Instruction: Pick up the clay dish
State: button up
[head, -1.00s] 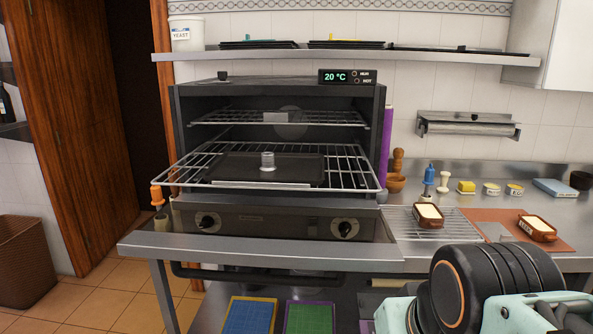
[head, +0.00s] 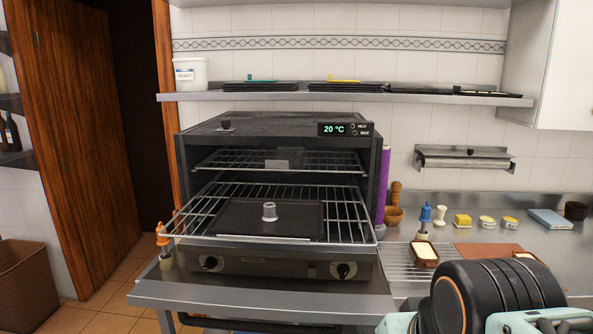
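A brown clay dish (head: 424,255) with a pale filling sits on the slatted wire grill (head: 398,262) on the counter, right of the oven. A second, similar brown dish (head: 517,257) lies farther right on a reddish-brown mat (head: 475,249), mostly hidden behind my arm. My arm fills the lower right corner, in front of the counter. My gripper's fingers do not show, so its state and any contact are hidden.
An oven (head: 185,160) with a pulled-out wire rack holding a dark tray (head: 245,222) stands left of the grill. A purple roll (head: 385,177), a wooden mortar (head: 394,215), a blue-topped bottle (head: 425,215) and small tubs (head: 487,223) stand behind. A shelf (head: 340,97) runs above.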

aim_at(516, 253)
jog(key=z, duration=1.35)
